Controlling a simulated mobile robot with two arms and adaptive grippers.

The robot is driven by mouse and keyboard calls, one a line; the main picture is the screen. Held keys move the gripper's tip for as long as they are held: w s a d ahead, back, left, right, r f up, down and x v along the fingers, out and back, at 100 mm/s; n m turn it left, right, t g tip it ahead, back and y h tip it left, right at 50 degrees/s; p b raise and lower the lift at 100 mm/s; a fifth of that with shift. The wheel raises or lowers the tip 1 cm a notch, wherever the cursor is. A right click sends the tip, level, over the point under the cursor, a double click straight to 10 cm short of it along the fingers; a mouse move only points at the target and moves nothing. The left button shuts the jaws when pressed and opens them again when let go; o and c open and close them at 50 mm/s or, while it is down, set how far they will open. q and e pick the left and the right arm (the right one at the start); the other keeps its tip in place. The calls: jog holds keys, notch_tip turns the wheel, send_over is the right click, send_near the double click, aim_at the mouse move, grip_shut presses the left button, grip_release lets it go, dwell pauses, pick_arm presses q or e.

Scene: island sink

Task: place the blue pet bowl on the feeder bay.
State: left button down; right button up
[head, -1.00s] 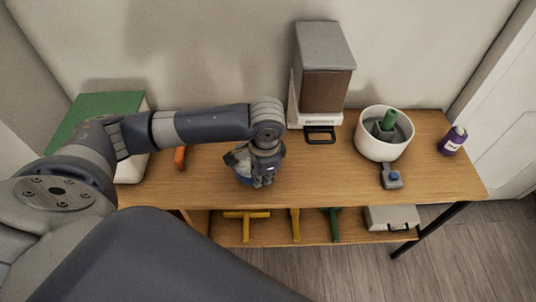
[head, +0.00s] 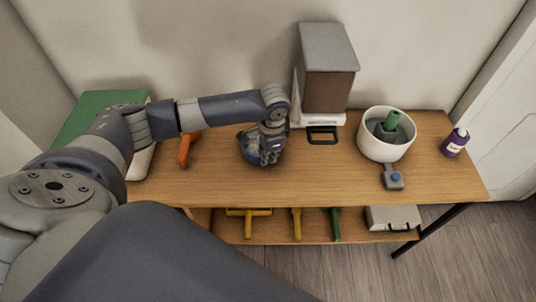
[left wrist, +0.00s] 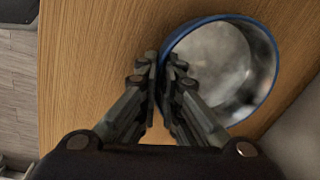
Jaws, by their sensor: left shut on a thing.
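The blue pet bowl (left wrist: 268,85) has a blue rim and a metallic-looking inside; it fills the right of the left wrist view. In the head view the bowl (head: 246,148) sits on or just above the wooden table, partly hidden by my gripper. My left gripper (left wrist: 160,60) is shut on the bowl's left rim; it also shows in the head view (head: 268,158). The feeder bay (head: 323,135), a black frame, lies at the foot of the grey and brown feeder (head: 328,75), to the right of the bowl. My right gripper is not in view.
A white round pot (head: 384,148) with a green-handled thing stands right of the feeder. A grey piece with a blue button (head: 393,178) lies before it. A purple bottle (head: 456,142) is at the right end. An orange object (head: 187,148) and green-topped box (head: 98,115) are left.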

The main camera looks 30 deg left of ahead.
pick_arm(q)
jog(key=c, duration=1.8)
grip_release()
jog(key=shift+f, duration=0.1)
